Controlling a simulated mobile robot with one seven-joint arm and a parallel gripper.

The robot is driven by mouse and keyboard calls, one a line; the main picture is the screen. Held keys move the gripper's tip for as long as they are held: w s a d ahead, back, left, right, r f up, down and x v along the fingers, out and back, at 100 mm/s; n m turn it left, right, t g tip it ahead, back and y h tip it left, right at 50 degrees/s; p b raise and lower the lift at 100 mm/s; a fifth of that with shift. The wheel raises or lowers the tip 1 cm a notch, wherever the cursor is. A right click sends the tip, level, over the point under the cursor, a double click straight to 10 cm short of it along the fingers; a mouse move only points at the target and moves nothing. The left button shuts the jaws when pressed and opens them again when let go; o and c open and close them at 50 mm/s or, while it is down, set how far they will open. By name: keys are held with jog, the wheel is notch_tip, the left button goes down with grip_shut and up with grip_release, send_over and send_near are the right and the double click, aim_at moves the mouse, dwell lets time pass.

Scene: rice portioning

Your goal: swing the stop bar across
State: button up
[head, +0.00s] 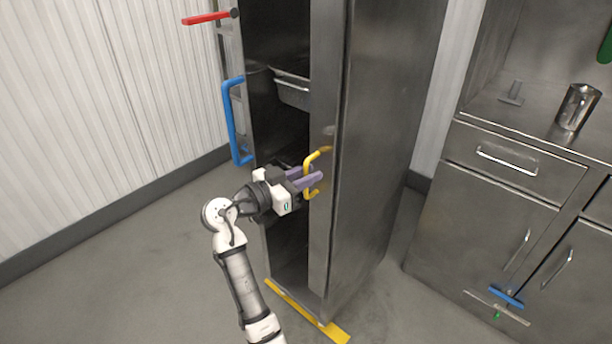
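A red bar (207,18) sticks out to the left from a dark pivot (235,13) high on the left edge of a tall steel cabinet (385,130); it looks like the stop bar. My gripper (312,177) is at the yellow handle (308,168) on the cabinet's narrow front panel (324,225), well below and right of the red bar. Its purple fingers overlap the handle in the picture. I cannot tell whether they grip it or only lie beside it.
A blue handle (230,125) stands out on the cabinet's left side. A metal pan (292,90) sits inside the dark opening. A yellow strip (305,312) lies at the cabinet's foot. At right, a steel counter (540,125) holds a metal cup (577,107). Floor at left is clear.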

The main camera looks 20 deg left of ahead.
jog(key=shift+o, duration=0.3)
jog(key=shift+s, duration=0.1)
jog(key=b+v, duration=0.2)
jog(key=v, duration=1.1)
jog(key=shift+s+a+b, duration=0.2)
jog(key=shift+s+b, duration=0.05)
jog(key=shift+b, duration=0.15)
